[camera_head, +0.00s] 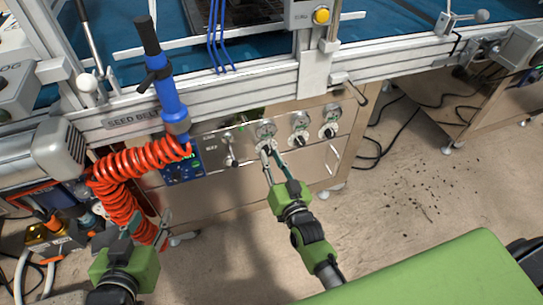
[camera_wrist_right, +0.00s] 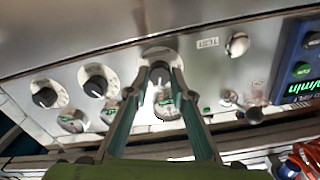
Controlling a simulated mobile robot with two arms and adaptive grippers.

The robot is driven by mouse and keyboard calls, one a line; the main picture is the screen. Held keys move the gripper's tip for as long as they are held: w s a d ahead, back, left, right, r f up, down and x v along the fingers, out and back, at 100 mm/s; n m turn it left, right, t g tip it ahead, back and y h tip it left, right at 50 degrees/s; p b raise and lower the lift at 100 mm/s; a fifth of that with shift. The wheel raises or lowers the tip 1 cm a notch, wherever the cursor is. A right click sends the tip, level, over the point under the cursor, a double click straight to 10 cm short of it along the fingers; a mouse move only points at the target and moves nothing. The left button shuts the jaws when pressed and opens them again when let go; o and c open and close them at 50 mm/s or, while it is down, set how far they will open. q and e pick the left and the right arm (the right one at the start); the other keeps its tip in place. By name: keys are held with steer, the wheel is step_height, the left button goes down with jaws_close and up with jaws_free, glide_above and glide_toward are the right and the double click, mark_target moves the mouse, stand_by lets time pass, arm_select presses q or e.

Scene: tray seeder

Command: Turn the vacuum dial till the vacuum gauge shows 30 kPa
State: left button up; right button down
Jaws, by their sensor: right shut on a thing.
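My right gripper (camera_head: 267,152) is at the leftmost of three dials on the steel front panel. In the right wrist view its fingers (camera_wrist_right: 161,80) are closed around the sides of that dial (camera_wrist_right: 160,68). A round white gauge (camera_head: 265,130) sits directly above this dial; in the right wrist view the gauge (camera_wrist_right: 166,106) shows partly between the fingers. Its needle and numbers are too small to read, and I cannot read a vacuum label. My left gripper (camera_head: 148,226) hangs at the lower left, fingers apart and empty, near the red coiled hose.
Two more dials (camera_head: 300,139) (camera_head: 329,132) with gauges are to the right. A blue display (camera_head: 184,168) and small knobs are to the left. The red coiled hose (camera_head: 118,185) and blue tool (camera_head: 168,95) hang at the left. The floor at right is mostly open.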

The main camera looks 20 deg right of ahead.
arm_select(q)
steer(key=shift+s+a+f+g, duration=0.15)
steer(key=shift+s+f+g, duration=0.15)
steer(key=shift+f, duration=0.1)
arm_select(e)
steer(key=c, duration=1.8)
jaws_free()
steer(key=s, duration=1.2)
steer(key=shift+d, duration=0.2)
